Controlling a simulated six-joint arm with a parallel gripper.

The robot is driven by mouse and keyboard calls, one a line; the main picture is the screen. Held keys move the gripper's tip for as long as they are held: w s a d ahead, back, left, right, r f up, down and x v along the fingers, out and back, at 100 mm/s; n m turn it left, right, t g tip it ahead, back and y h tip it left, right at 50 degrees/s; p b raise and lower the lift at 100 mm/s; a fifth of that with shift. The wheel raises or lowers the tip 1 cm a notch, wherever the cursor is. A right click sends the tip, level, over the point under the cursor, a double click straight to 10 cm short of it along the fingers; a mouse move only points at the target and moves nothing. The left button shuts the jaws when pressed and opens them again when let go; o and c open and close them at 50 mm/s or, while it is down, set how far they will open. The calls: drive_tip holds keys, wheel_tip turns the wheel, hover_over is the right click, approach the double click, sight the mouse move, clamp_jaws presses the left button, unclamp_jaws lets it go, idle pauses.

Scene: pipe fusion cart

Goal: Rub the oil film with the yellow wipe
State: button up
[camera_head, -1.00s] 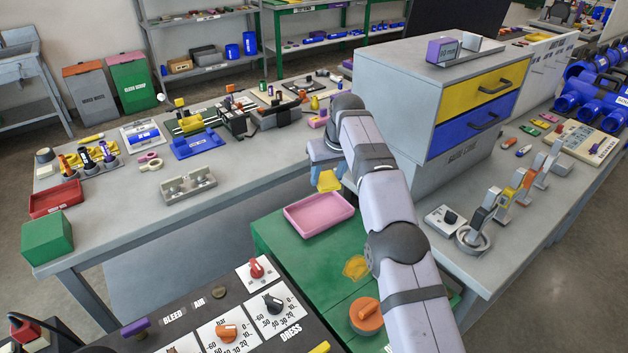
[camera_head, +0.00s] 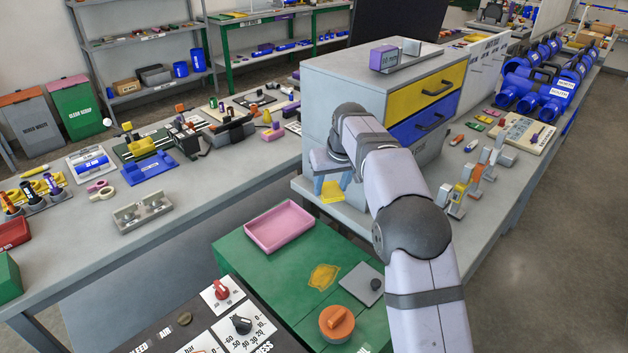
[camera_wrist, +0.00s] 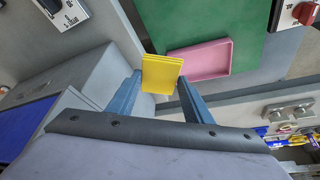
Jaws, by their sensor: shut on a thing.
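My gripper (camera_wrist: 158,84) is shut on the yellow wipe (camera_wrist: 161,73), a folded square pad held between two blue fingers in the wrist view. In the head view the wipe (camera_head: 332,192) hangs below my gripper (camera_head: 332,184), in the air between the grey drawer cabinet and the green cart top. The oil film (camera_head: 323,277) is a yellowish irregular patch on the green surface (camera_head: 240,262), nearer the camera than the wipe. The wipe is apart from the film. The film cannot be made out in the wrist view.
A pink tray (camera_head: 279,228) lies on the green surface left of the film. The drawer cabinet (camera_head: 390,75) stands behind my arm. Green surface between tray and film is clear.

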drive_tip(key=s+d+f+n+y, duration=0.1)
drive_tip(key=s+f+n, duration=0.3)
drive_tip(key=s+f, duration=0.4)
wheel_tip(320, 180, down, 3)
drive_tip(key=shift+s+d+r+n+g+y, duration=0.1)
drive_tip(key=shift+s+d+n+g+y, duration=0.3)
drive_tip(key=shift+d, duration=0.4)
